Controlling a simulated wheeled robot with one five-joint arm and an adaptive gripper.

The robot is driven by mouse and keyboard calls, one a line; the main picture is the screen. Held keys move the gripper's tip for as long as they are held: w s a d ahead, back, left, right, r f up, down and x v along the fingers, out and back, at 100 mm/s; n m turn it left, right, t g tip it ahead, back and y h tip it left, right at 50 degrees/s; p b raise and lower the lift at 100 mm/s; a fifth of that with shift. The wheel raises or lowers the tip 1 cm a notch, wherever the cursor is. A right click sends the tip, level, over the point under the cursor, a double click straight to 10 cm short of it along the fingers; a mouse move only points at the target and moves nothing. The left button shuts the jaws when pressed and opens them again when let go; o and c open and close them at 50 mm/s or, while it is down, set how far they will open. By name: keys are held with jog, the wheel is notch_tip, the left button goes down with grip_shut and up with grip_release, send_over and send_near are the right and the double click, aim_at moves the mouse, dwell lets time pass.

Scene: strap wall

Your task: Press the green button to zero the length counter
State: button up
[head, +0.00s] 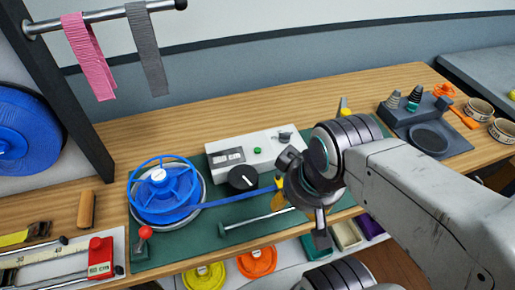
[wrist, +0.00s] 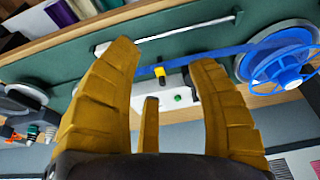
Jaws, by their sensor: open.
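The green button (head: 257,150) sits on top of a white counter box (head: 225,145) on the green mat. In the wrist view the green button (wrist: 179,98) shows between my yellow fingers, on the white box (wrist: 171,105). My gripper (wrist: 165,70) is open and empty, with its fingers spread wide to either side of the box. In the head view my gripper (head: 279,190) is at the right front of the box, apart from the button and partly hidden by my own wrist. The box has a display window (head: 227,157) and a black knob (head: 243,178).
A blue reel (head: 165,190) stands left of the box, with a blue strap (head: 240,197) running right from it. A metal rod (head: 257,219) lies along the mat's front. A grey tray (head: 445,150) is at the right. Pink strap (head: 88,55) hangs at upper left.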

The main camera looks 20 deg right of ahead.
grip_shut()
dwell(0.3)
jog(key=c, duration=1)
grip_release()
